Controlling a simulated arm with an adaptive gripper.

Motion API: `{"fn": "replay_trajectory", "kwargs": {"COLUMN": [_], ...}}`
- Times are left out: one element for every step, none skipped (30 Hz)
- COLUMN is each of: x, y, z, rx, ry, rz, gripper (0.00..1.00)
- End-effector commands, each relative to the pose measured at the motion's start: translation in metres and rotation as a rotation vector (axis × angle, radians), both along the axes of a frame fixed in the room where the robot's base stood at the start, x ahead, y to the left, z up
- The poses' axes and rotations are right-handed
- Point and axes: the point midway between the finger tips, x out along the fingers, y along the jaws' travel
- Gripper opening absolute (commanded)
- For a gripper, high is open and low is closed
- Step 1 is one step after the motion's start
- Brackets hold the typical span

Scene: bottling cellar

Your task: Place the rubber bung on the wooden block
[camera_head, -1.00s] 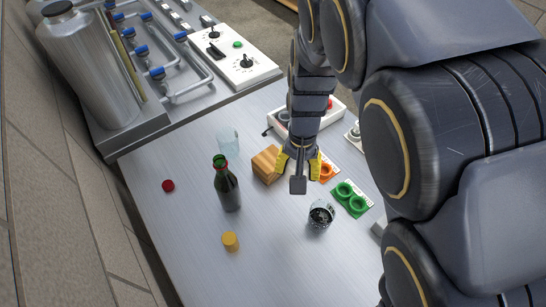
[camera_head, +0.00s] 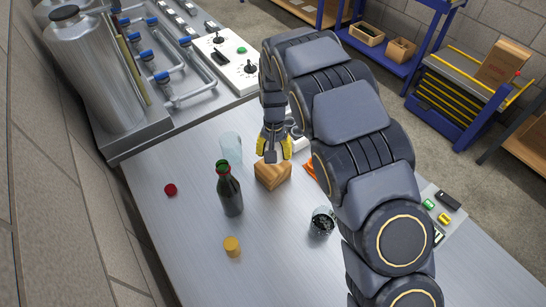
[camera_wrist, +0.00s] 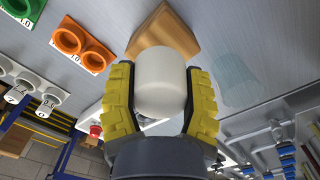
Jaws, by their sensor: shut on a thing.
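My gripper (camera_head: 273,151) has yellow fingers and is at the far edge of the wooden block in the head view. In the wrist view my gripper (camera_wrist: 161,88) is shut on a smooth white cylinder, apparently the rubber bung (camera_wrist: 162,80), with a finger on each side. The bung is hidden in the head view. The wooden block (camera_head: 272,175) has a striped grain and stands on the metal table. In the wrist view the block (camera_wrist: 166,32) is beyond the bung, which overlaps its edge. I cannot tell if they touch.
A dark bottle (camera_head: 230,190) and a clear glass (camera_head: 231,147) stand left of the block. A small dark-filled glass (camera_head: 321,222), an ochre cylinder (camera_head: 232,246) and a red cap (camera_head: 170,190) are on the table.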

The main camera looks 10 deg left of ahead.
Motion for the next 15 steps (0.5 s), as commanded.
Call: {"fn": "replay_trajectory", "kwargs": {"x": [0.003,0.004,0.004,0.005,0.005,0.007,0.008,0.01,0.008,0.008,0.008,0.008,0.008,0.008,0.008], "y": [0.001,0.001,0.001,0.002,0.002,0.002,0.003,0.004,0.003,0.003,0.003,0.003,0.003,0.003,0.003], "z": [-0.003,-0.004,-0.005,-0.006,-0.008,-0.01,-0.013,-0.015,-0.022,-0.027,-0.031,-0.037,-0.04,-0.042,-0.044], "rx": [0.0,0.0,0.0,-0.001,-0.001,-0.001,-0.001,-0.001,-0.002,-0.002,-0.002,-0.002,-0.002,-0.002,-0.001], "ry": [-0.001,-0.001,0.0,0.0,0.001,0.002,0.003,0.004,0.005,0.004,0.004,0.004,0.004,0.004,0.003], "rz": [0.0,0.0,0.0,0.0,0.0,0.0,0.0,0.0,0.0,0.0,0.0,0.0,0.0,0.0,0.0], "gripper": [0.18,0.18,0.18,0.18,0.18,0.18,0.18,0.18,0.18,0.18,0.18,0.18,0.18,0.18,0.18]}}
